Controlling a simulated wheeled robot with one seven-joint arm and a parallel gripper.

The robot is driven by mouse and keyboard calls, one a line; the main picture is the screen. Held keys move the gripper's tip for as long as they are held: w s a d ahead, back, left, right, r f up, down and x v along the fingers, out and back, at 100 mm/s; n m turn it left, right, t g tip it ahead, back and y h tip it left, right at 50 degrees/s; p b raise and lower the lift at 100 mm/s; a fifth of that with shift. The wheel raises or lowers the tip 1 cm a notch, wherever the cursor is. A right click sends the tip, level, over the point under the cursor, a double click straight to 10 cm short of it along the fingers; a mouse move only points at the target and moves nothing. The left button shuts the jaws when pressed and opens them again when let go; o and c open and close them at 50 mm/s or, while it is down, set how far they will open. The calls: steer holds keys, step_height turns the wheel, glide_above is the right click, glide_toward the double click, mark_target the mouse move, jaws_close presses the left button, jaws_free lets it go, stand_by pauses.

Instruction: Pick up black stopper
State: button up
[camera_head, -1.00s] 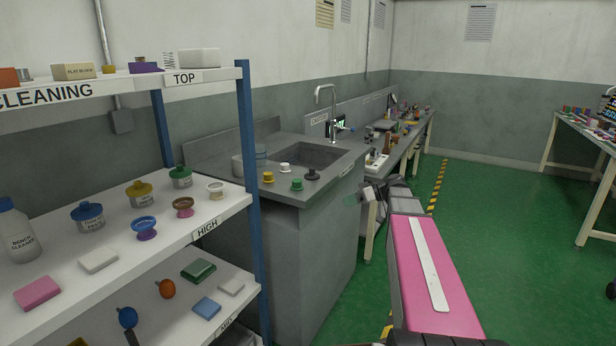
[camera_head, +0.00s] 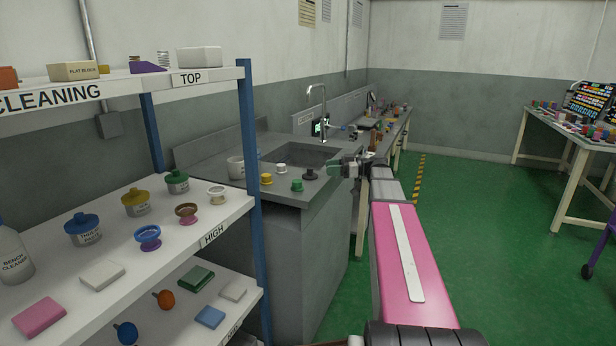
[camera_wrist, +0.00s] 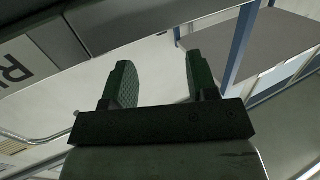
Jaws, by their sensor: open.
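The black stopper (camera_head: 310,174) stands on the grey counter by the front right corner of the sink, in the head view. Green (camera_head: 297,185), white (camera_head: 281,168) and yellow (camera_head: 266,179) stoppers stand to its left. My gripper (camera_head: 335,170) is in front of the counter's right edge, just right of the black stopper in the picture; I cannot tell the true gap. In the wrist view my two green fingers (camera_wrist: 158,88) are apart with nothing between them. The black stopper is not recognisable in the wrist view.
A sink (camera_head: 300,154) with a tall tap (camera_head: 323,110) is behind the stoppers. A white mug-like container (camera_head: 236,167) stands at the counter's left. The shelf rack's blue post (camera_head: 252,180) is at the near left. Green floor (camera_head: 470,200) is clear to the right.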

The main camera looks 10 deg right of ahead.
mark_target(310, 169)
steer(key=x, duration=0.8)
steer(key=shift+a+f, duration=0.1)
steer(key=shift+a, duration=0.05)
jaws_close()
